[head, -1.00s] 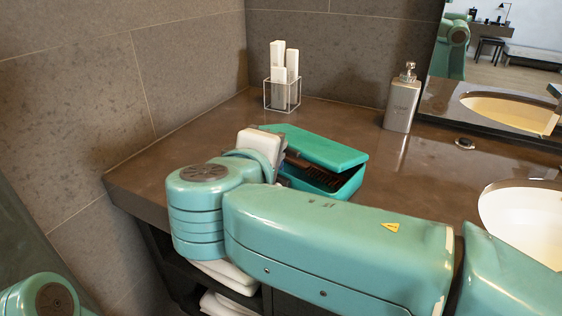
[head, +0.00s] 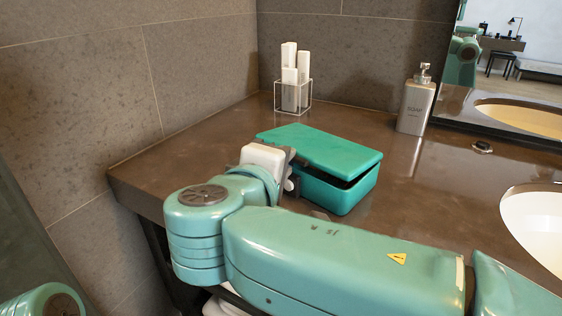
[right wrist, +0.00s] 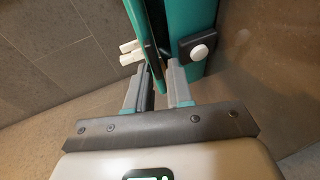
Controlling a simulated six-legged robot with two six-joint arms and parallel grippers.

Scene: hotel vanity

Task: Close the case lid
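The teal case (head: 345,195) sits on the brown counter with its lid (head: 320,147) lowered close to the body. A dark gap shows under the lid at the front right corner. In the right wrist view the lid (right wrist: 139,18) and case body (right wrist: 193,22) stand apart with a dark gap between them. A latch with a white knob (right wrist: 198,52) is on the body. My right gripper (right wrist: 161,75) is at the case's left front end, its fingers a little apart, beside the lid's edge. I cannot tell if they touch it. My left gripper is out of view.
A clear holder with white tubes (head: 292,95) stands at the back of the counter. A soap dispenser (head: 416,100) stands at the back right, near a small dark item (head: 482,147) and a white sink (head: 535,220). The counter (head: 190,155) left of the case is clear.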

